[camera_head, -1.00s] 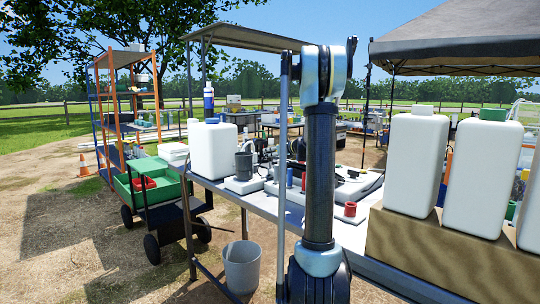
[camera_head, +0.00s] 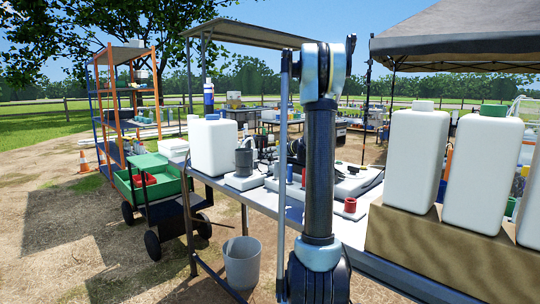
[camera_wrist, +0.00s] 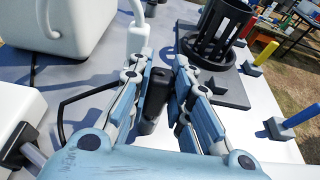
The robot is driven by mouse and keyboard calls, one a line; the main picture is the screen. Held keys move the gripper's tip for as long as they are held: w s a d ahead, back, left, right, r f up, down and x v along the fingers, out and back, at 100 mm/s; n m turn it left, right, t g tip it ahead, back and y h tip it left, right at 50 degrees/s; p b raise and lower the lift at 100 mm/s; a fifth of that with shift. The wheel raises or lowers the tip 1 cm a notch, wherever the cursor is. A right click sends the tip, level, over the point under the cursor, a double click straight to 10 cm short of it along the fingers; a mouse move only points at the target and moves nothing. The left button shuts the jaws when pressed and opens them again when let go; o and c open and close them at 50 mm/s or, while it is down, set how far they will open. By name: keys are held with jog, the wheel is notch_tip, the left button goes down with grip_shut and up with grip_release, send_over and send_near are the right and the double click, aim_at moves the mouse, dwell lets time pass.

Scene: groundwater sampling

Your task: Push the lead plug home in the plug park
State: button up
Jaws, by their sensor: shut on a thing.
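In the wrist view my gripper (camera_wrist: 164,62) is shut on a dark, roughly cylindrical piece, which looks like the lead plug (camera_wrist: 154,92). The plug stands between the two blue-grey fingers, and its lower end shows near the palm. A black cable (camera_wrist: 72,106) curves over the grey table at the left of the fingers. I cannot make out the plug park for sure, nor whether the plug touches a seat. In the head view my arm's column hides part of the bench, and I cannot make out the gripper or plug clearly.
A black slotted cup (camera_wrist: 216,34) stands on a dark plate close right of the fingers. A white jug (camera_wrist: 72,22) is at upper left. A blue post (camera_wrist: 300,116) and a yellow post (camera_wrist: 262,56) stand at right. White containers (camera_head: 412,155) line the bench's near right side.

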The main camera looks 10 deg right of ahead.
jog(key=shift+s+f, duration=0.2)
jog(key=shift+f, duration=0.3)
jog(key=shift+w+r, duration=0.2)
jog(key=shift+r, duration=0.2)
dwell(0.5)
jog(key=shift+r, duration=1.2)
jog(key=shift+f, duration=1.3)
dwell(1.0)
jog(key=shift+s+f, duration=0.2)
jog(key=shift+f, duration=0.1)
dwell(0.3)
jog(key=o, duration=1)
